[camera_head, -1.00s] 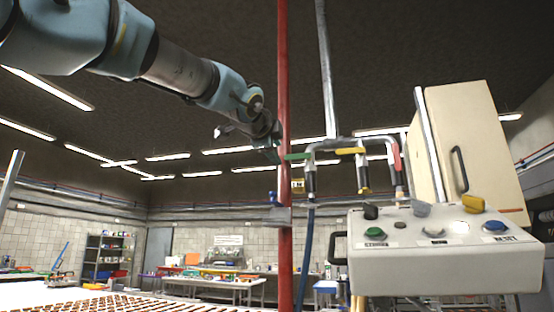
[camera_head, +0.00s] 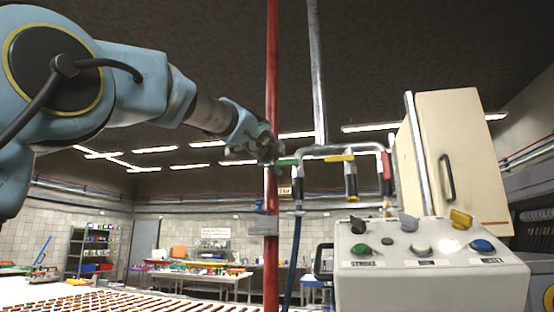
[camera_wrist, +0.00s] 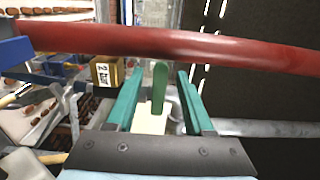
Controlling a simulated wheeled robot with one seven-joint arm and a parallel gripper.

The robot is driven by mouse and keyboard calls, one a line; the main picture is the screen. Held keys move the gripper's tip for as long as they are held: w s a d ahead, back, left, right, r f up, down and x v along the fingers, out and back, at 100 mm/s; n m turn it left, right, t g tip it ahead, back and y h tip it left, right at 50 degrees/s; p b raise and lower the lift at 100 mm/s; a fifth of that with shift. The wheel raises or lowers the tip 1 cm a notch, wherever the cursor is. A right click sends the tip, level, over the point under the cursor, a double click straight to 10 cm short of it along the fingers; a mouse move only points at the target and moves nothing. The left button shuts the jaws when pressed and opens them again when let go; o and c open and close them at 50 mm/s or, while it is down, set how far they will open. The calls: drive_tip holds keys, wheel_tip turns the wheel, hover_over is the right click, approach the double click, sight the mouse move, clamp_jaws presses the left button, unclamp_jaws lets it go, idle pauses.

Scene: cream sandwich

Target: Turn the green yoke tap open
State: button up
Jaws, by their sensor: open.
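The green yoke tap (camera_head: 287,162) is a flat green lever on the left end of the grey pipe manifold, just right of the red pipe. In the wrist view the green lever (camera_wrist: 159,86) stands upright in the picture, in the gap between my two teal fingers. My gripper (camera_wrist: 160,78) is open, with one finger on each side of the lever and visible space on both sides. In the head view my gripper (camera_head: 268,155) is at the red pipe, partly hidden by it. The lever's base is partly hidden in the wrist view.
The red pipe (camera_head: 271,95) crosses close beyond my fingers in the wrist view. A yellow tap (camera_head: 340,158) and a red tap (camera_head: 386,163) sit further right on the manifold. A control box (camera_head: 428,280) with knobs stands below.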

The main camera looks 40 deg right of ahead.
clamp_jaws()
idle(0.4)
